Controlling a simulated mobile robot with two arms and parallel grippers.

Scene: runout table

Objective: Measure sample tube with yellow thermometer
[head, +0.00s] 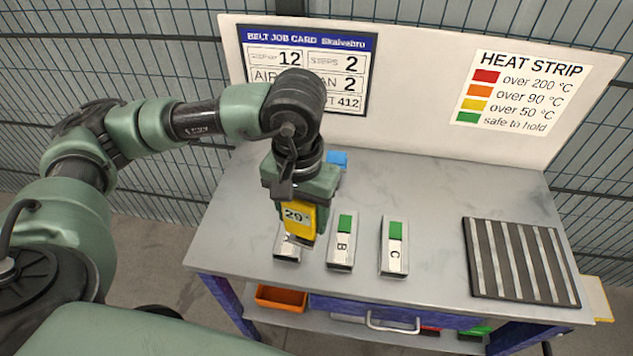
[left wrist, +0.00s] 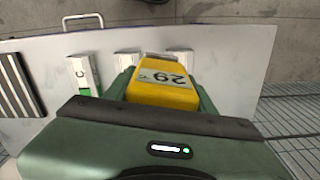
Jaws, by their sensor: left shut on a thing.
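My left gripper (head: 302,205) is shut on the yellow thermometer (head: 299,217), whose display reads 29. The thermometer also shows in the left wrist view (left wrist: 162,92), in front of the jaws. It is over the leftmost of three light pieces on the table and hides most of that piece (head: 287,249); I cannot tell whether they touch. The middle piece, marked B (head: 341,257), and the right one, marked C (head: 393,262), each have a green strip. I cannot tell which piece, if any, is the sample tube. My right gripper is not in view.
A dark ribbed rack (head: 519,262) lies at the table's right. A blue object (head: 337,160) is partly hidden behind my gripper. An orange bin (head: 282,298) sits below the tabletop. A backboard (head: 420,90) carries a job card and heat-strip chart. The grey table (head: 430,190) is clear behind C.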

